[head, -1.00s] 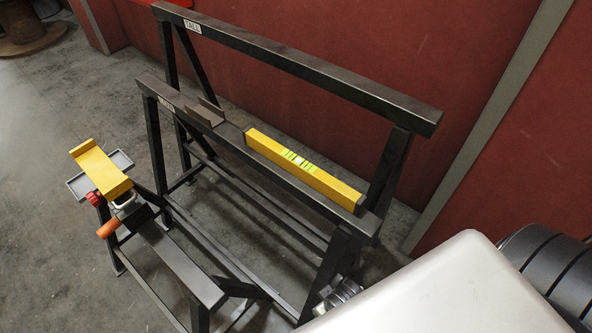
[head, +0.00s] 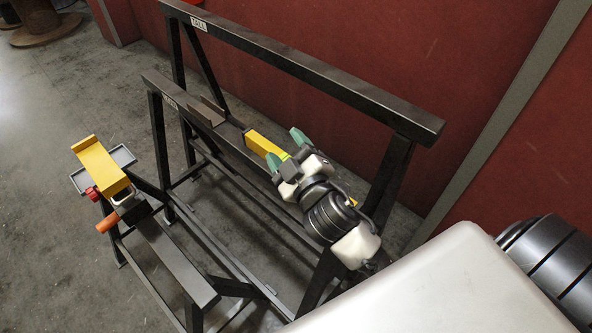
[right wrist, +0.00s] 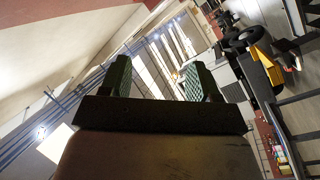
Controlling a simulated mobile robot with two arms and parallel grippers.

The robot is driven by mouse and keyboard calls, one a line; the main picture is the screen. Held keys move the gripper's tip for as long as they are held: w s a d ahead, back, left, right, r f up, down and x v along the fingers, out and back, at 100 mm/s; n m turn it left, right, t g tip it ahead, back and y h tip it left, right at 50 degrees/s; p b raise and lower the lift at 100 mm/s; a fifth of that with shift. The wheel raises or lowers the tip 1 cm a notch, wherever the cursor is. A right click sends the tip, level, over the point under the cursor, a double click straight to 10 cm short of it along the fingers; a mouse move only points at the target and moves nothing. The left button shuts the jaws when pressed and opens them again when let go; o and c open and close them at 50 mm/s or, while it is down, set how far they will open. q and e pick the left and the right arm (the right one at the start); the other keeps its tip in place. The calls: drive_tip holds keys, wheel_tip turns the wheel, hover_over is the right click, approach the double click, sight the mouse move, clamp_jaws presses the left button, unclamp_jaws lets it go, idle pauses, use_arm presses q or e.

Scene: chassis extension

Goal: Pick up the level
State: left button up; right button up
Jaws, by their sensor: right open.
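The yellow level (head: 262,144) lies along the middle black beam of the stand. Its left end shows in the head view, and most of the rest is hidden behind my right arm. My right gripper (head: 286,151) is open, with its green-padded fingers apart, over or in front of the level's middle. I cannot tell whether it touches the level. In the right wrist view the two green fingers (right wrist: 160,80) are spread with nothing between them. My left gripper is not in view.
A black angle piece (head: 207,112) sits on the same beam, left of the level. A taller beam (head: 320,74) runs behind. A lower beam (head: 180,262) at the front left is near a yellow piece (head: 100,165) with a red knob and orange handle. A red wall stands behind.

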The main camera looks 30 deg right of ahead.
drive_tip(key=w+a+r+n+t+y, duration=0.2)
drive_tip(key=a+r+n+y, duration=0.4)
drive_tip(key=n+y, duration=0.35)
drive_tip(key=a+f+n+g+y, duration=0.1)
drive_tip(key=a+n+g+y, duration=0.95)
drive_tip(key=n, duration=0.75)
drive_tip(key=w+d+f+n+g+h, duration=0.2)
drive_tip(key=d+f+n+g+h, duration=0.4)
drive_tip(key=f+g+h, duration=0.25)
drive_tip(key=d+h, duration=0.3)
drive_tip(key=d, duration=0.2)
drive_tip(key=w+d+m+g+h, duration=0.1)
drive_tip(key=d+h, duration=0.3)
drive_tip(key=d, duration=0.1)
drive_tip(key=w+d+f+h, duration=0.1)
drive_tip(key=d+h, duration=0.2)
drive_tip(key=d, duration=0.2)
drive_tip(key=shift+f+m+g+h, duration=0.1)
drive_tip(key=shift+m+g+h, duration=0.2)
drive_tip(key=shift+m+h, duration=0.05)
drive_tip(key=shift+d+f, duration=0.25)
drive_tip(key=shift+d, duration=0.05)
wheel_tip(320, 180, down, 4)
drive_tip(key=shift+f, duration=0.25)
drive_tip(key=f, duration=0.5)
drive_tip(key=shift+w+d+f+p, duration=0.2)
drive_tip(key=shift+w+f+p, duration=0.1)
drive_tip(key=shift+w+p, duration=0.1)
drive_tip(key=shift+c, duration=0.2)
